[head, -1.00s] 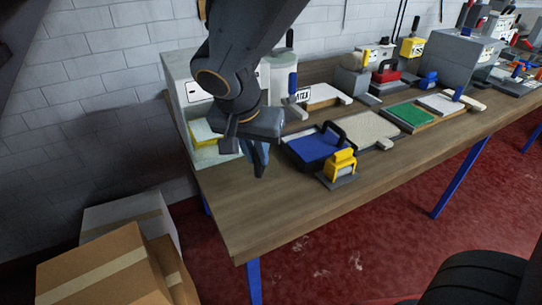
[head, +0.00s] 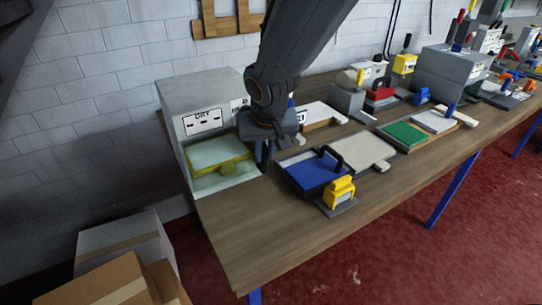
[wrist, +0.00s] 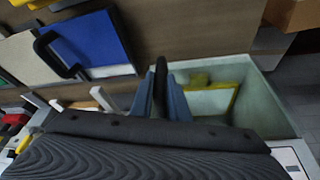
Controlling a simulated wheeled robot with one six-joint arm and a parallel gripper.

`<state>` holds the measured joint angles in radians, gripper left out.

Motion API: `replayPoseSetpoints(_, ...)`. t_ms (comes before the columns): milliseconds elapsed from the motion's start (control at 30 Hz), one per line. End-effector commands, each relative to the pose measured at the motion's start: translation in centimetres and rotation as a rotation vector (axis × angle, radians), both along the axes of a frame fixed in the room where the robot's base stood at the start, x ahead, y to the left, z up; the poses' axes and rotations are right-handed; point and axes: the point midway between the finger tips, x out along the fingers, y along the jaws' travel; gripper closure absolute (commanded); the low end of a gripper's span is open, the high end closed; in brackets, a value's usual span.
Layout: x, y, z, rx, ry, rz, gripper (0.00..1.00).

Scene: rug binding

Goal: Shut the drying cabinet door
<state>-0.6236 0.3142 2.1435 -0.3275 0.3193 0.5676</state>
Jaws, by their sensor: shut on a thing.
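The drying cabinet (head: 205,92) is a pale grey box with a DRY label at the left end of the bench. Its front is open, and a yellow-edged tray (head: 220,150) shows inside. The open cabinet also shows in the wrist view (wrist: 265,100). My gripper (head: 265,155) is at the right edge of the cabinet's opening. In the wrist view its blue-grey fingers (wrist: 160,95) are close around a dark narrow piece (wrist: 160,75), which seems to be the door's handle. The door panel itself is hidden or seen edge-on, so I cannot tell its angle.
The bench's front left corner (head: 240,245) is bare. Cardboard boxes (head: 120,280) stand on the floor at the left.

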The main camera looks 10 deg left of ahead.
Motion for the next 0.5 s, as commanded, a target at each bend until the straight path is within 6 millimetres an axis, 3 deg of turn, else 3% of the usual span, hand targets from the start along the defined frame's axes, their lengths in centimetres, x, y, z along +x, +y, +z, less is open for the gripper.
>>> replayPoseSetpoints(500, 1.4, 0.8, 0.2, 0.005, -0.004, -0.001, 1.00)
